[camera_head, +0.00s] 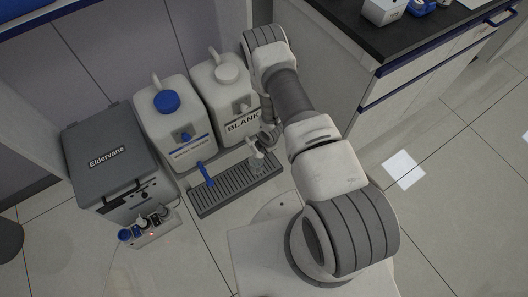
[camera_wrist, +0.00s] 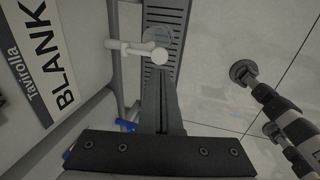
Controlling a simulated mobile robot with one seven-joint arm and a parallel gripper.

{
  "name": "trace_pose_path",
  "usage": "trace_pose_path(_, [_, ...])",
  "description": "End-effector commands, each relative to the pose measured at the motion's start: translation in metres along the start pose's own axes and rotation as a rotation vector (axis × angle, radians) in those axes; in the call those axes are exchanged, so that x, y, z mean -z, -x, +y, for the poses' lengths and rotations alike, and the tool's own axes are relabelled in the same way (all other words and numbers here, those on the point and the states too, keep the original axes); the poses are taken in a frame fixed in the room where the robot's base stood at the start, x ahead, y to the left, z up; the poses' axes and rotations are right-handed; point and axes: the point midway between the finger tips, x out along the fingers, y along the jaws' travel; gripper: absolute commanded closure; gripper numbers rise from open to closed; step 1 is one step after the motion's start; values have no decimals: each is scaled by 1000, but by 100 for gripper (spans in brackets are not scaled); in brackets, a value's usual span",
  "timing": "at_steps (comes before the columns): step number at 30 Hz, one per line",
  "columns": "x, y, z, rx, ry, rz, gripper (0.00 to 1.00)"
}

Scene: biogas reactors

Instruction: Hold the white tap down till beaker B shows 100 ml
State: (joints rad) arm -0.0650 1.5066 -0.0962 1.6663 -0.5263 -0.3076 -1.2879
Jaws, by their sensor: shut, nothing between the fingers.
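The white tap (camera_head: 256,158) sticks out from the white canister labelled BLANK (camera_head: 226,88), above a slatted grey drip tray (camera_head: 222,197). In the wrist view the white tap (camera_wrist: 130,47) ends in a round white knob. A clear round rim, apparently a beaker (camera_wrist: 157,33), shows just beyond the knob over the tray; its marks and liquid level cannot be read. My gripper (camera_wrist: 162,72) is shut and empty, its fingertips right at the knob; whether they touch it I cannot tell. In the head view my arm partly hides the gripper.
A second canister with a blue cap (camera_head: 168,102) stands left, with a blue tap (camera_head: 205,174) over the same tray. A grey Eldervane box (camera_head: 108,152) is further left, with small bottles (camera_head: 150,224) before it. A dark-topped bench (camera_head: 415,40) is at right.

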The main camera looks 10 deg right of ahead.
Motion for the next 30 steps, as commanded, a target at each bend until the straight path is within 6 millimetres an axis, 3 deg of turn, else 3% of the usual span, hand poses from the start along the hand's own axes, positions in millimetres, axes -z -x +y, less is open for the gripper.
trace_pose_path(1, [1,17,3,-1,1,0,100])
trace_pose_path(3, [0,31,3,0,2,0,100])
trace_pose_path(10, [0,59,5,0,0,0,100])
trace_pose_path(30, [0,64,5,0,0,0,100])
